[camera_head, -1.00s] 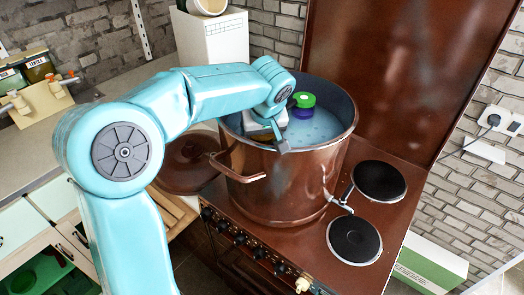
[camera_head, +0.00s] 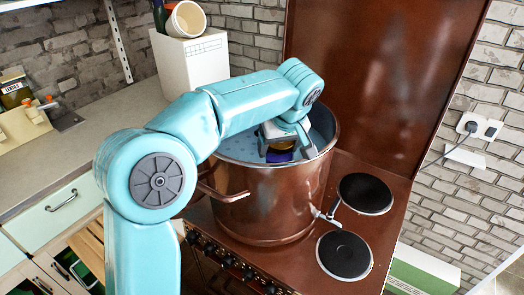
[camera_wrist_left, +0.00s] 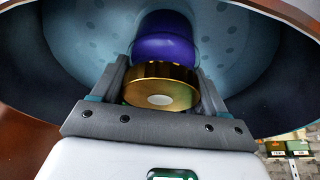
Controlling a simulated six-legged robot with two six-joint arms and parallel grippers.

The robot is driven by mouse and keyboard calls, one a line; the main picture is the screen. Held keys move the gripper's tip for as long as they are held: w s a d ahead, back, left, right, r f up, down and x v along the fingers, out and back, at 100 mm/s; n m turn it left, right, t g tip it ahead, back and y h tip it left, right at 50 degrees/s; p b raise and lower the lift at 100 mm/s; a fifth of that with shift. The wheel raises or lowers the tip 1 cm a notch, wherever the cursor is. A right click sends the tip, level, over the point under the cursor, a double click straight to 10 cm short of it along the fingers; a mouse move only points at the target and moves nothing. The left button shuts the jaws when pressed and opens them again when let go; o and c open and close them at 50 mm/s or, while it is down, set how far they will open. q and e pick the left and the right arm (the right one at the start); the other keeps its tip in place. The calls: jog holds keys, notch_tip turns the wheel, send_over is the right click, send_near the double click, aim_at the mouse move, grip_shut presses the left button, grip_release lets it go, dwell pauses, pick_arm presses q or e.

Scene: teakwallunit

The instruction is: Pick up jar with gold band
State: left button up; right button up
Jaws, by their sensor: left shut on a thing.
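The jar with the gold band (camera_wrist_left: 163,45) is purple-blue with a gold end and shows in the left wrist view between the fingers. In the head view only a little of the purple jar (camera_head: 279,157) shows under the gripper, inside the large copper-brown pot (camera_head: 270,205). My left gripper (camera_head: 290,152) reaches down over the pot's rim and is shut on the jar. In the left wrist view the gripper's fingers (camera_wrist_left: 160,92) flank the gold end. My right gripper is not in view.
The pot stands on a brown stove with two black hotplates (camera_head: 365,193) to its right. A white box (camera_head: 190,75) with a cup (camera_head: 186,19) on top stands behind. A grey counter (camera_head: 120,130) lies at left.

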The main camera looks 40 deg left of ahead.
pick_arm(q)
notch_tip(320, 180, up, 12)
jog(key=shift+f+p, duration=0.15)
jog(key=shift+p, duration=1.05)
jog(key=shift+s+r, duration=0.1)
jog(key=shift+r, duration=0.45)
jog(key=shift+s, duration=0.1)
